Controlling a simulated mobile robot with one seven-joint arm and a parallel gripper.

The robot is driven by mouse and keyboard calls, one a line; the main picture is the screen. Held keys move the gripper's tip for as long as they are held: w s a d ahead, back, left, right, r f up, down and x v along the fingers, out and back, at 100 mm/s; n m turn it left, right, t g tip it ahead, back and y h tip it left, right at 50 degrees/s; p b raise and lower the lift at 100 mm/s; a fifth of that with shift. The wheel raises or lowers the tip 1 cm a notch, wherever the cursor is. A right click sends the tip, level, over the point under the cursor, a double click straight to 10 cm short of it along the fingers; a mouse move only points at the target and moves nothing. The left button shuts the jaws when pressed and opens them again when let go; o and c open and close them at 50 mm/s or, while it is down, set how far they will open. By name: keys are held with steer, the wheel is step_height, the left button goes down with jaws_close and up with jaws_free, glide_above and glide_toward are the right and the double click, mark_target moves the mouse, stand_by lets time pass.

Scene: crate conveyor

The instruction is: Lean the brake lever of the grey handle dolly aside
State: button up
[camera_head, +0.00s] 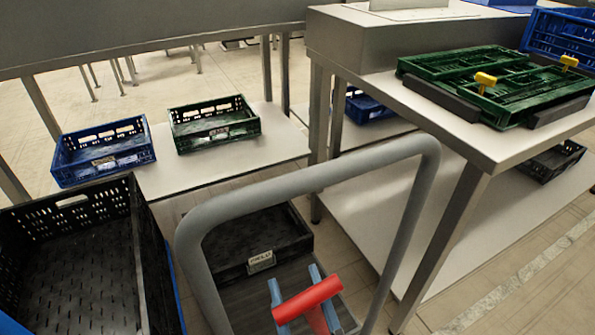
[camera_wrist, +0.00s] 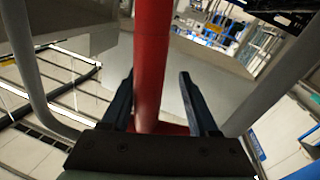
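The grey handle dolly shows in the head view by its tubular handle (camera_head: 310,178) and its dark deck, which carries a black crate. The red brake lever (camera_head: 308,298) is at the bottom middle, within the handle's frame. My gripper (camera_head: 293,274) shows there as two blue fingers, one on each side of the lever. In the wrist view the red lever (camera_wrist: 153,60) runs between the two fingers of my gripper (camera_wrist: 156,74). The fingers are open, with a gap clearly seen on the right; the left finger is very near the lever. Whether it touches is unclear.
The black crate (camera_head: 262,262) stands on the dolly inside the handle. A large black crate (camera_head: 135,205) is at the left. Blue (camera_head: 62,165) and green (camera_head: 172,128) crates sit on a low shelf behind. A bench (camera_head: 480,145) with green crates stands right.

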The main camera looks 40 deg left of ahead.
steer(key=shift+d, duration=0.1)
steer(key=p+v, duration=0.1)
steer(key=v, duration=1.2)
steer(key=shift+w, duration=0.1)
stand_by(0.4)
